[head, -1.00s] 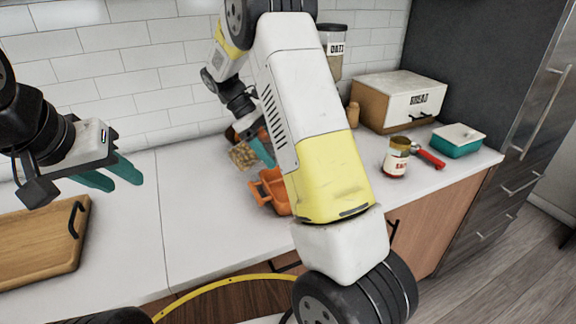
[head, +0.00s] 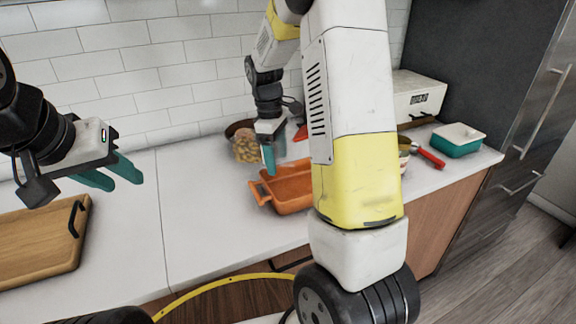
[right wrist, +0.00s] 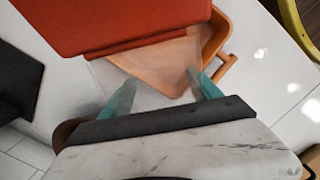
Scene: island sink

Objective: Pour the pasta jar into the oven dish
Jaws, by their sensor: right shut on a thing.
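The pasta jar (head: 246,147) shows as clear glass with pale pasta at its left end, above the counter, left of and behind the orange oven dish (head: 290,187). My right gripper (head: 268,158) is shut on the jar and partly hides it; its exact tilt is unclear. In the right wrist view, clear glass (right wrist: 160,65) shows between the teal fingers (right wrist: 165,92), with the dish (right wrist: 222,35) beyond. My own arm hides the dish's right end. My left gripper (head: 126,184) is open and empty above the counter at the left.
A wooden board (head: 40,245) lies at the left. A red piece (head: 301,132) shows beside my right gripper. The bread box (head: 415,95), a teal dish (head: 458,140) and a red-handled item (head: 430,158) are at the right. The counter between board and oven dish is clear.

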